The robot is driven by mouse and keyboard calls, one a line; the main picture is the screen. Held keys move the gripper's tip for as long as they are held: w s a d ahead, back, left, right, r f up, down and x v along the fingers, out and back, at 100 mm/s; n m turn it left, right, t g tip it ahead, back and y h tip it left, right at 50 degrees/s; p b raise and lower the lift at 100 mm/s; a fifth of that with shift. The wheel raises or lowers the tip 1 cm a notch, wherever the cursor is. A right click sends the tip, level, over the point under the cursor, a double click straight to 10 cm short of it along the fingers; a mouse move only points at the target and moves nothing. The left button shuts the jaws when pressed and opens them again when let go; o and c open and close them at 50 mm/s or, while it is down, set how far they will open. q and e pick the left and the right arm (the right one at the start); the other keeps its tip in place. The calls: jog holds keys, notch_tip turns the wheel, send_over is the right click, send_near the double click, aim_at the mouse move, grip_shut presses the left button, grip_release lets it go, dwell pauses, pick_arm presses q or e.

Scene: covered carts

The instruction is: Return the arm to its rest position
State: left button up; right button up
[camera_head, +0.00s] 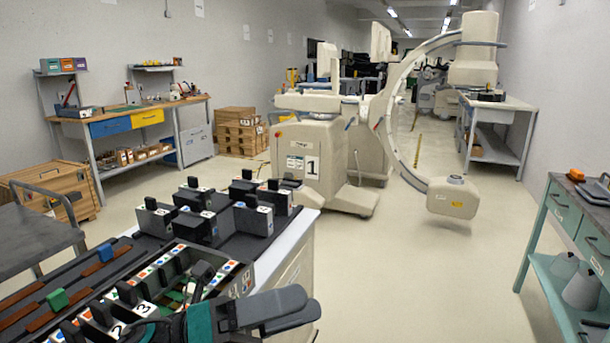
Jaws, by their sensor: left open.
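My left gripper (308,305) shows at the bottom centre, with dark grey fingers and a teal part behind them. It is open, and I see nothing between its fingers. It is at the near right corner of a cart top, in front of a grey tray (240,283) with coloured marks on its rim. Whether it touches the tray or is above it, I cannot tell. My right gripper is not in view.
Black-and-white blocks (195,225) stand on the cart's dark top. A green block (57,299) and a blue block (105,252) sit on strips at left. A C-arm machine (316,165) stands beyond. A teal cart (555,275) is at right. The floor between is clear.

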pick_arm(q)
jog(key=w+a+f+n+t+y, duration=0.1)
jog(key=a+f+n+t+y, duration=0.3)
jog(key=n, duration=0.6)
jog(key=w+a+f+n+t+y+p, duration=0.1)
jog(key=w+a+f+n+t+y, duration=0.15)
jog(key=f+n+t+y, duration=0.5)
jog(key=w+a+f+n+t+y, duration=0.1)
jog(key=a+f+n+t+y, duration=0.2)
jog(key=n, duration=0.9)
jog(key=s+a+f+n+g+y, duration=0.2)
jog(key=s+f+n, duration=0.3)
jog(key=f, duration=0.3)
jog(key=s+a+f+n+g+y, duration=0.3)
jog(key=s+a+f+n, duration=0.1)
jog(key=s+f, duration=0.3)
notch_tip(320, 180, down, 2)
jog(key=shift+s+a+f+n+p, duration=0.25)
jog(key=shift+n+p, duration=0.1)
jog(key=shift+p, duration=0.1)
jog(key=shift+g, duration=0.25)
